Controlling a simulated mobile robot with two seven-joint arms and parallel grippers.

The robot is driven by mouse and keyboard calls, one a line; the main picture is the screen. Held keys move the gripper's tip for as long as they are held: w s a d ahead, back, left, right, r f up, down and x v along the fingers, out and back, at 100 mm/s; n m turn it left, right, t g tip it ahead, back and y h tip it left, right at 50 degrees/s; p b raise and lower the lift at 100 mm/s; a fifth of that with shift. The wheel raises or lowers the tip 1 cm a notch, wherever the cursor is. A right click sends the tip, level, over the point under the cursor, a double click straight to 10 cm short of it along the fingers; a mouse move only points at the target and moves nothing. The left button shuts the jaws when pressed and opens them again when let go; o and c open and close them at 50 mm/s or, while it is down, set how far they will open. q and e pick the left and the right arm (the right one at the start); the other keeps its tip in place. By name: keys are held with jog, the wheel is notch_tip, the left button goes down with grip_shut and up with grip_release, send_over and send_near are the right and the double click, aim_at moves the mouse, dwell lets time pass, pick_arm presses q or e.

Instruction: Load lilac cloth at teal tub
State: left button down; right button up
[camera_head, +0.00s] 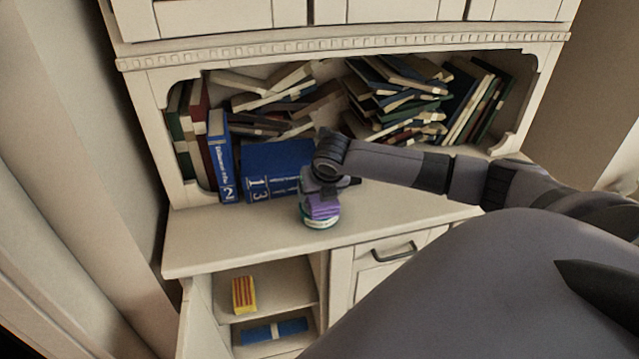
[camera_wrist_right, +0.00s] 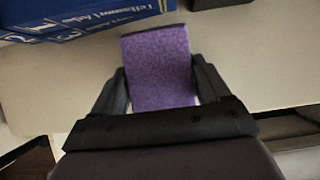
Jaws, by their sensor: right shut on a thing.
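The lilac cloth (camera_head: 323,208) is a purple folded block held by my right gripper (camera_head: 320,194) above the hutch counter. In the right wrist view the lilac cloth (camera_wrist_right: 160,62) sits between the two dark fingers of my right gripper (camera_wrist_right: 160,84), which is shut on it. The teal tub (camera_head: 321,224) is small and round with a pale and teal rim. It shows directly under the cloth in the head view, partly covered by it; I cannot tell whether they touch. The wrist view does not show the tub. My left gripper is not in view.
Blue volumes (camera_head: 275,168) stand upright just behind the tub. Piled books (camera_head: 395,95) fill the shelf at the back. The counter (camera_head: 230,236) is clear to the left. Below, an open cabinet holds a yellow-and-red box (camera_head: 244,294) and a blue item (camera_head: 272,331).

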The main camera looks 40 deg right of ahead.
jog(key=shift+f, duration=0.5)
dwell(0.7)
jog(key=shift+r+p, duration=0.75)
jog(key=shift+r, duration=2.8)
